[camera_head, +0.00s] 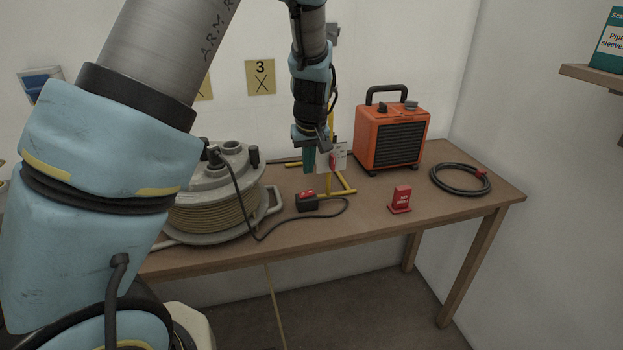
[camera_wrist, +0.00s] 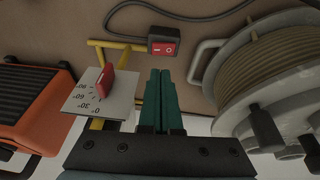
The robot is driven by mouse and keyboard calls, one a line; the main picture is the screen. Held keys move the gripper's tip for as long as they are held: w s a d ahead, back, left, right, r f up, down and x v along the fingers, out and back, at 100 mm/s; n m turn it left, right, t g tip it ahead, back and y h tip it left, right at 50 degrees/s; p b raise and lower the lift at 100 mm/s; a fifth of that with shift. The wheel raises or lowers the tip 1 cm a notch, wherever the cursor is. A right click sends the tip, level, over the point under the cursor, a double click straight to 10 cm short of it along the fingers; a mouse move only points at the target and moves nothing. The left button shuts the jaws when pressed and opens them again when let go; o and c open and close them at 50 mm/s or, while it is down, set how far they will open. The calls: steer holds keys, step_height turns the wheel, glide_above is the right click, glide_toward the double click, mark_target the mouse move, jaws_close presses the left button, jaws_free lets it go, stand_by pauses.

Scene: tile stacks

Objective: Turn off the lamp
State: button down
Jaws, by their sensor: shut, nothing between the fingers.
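No lamp can be made out for certain. A yellow stand (camera_head: 347,188) on the table, partly hidden behind my arm, may belong to it. The stand carries a white dial plate (camera_wrist: 97,98) with degree marks and a red lever (camera_wrist: 104,80). A small black box with a red rocker switch (camera_head: 307,200) lies on the table in front of the stand, on a dark cable. It also shows in the wrist view (camera_wrist: 163,43), just beyond my fingertips. My gripper (camera_head: 309,168) points down above the table, its green fingers (camera_wrist: 160,72) shut and empty, apart from the switch.
A cable reel (camera_head: 222,215) stands left of the switch. An orange heater (camera_head: 391,138) stands behind right. The front middle is clear.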

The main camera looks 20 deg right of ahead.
steer(key=b+v, duration=0.1)
steer(key=v, duration=0.5)
steer(key=shift+a+r, duration=0.4)
steer(key=shift+a, duration=0.1)
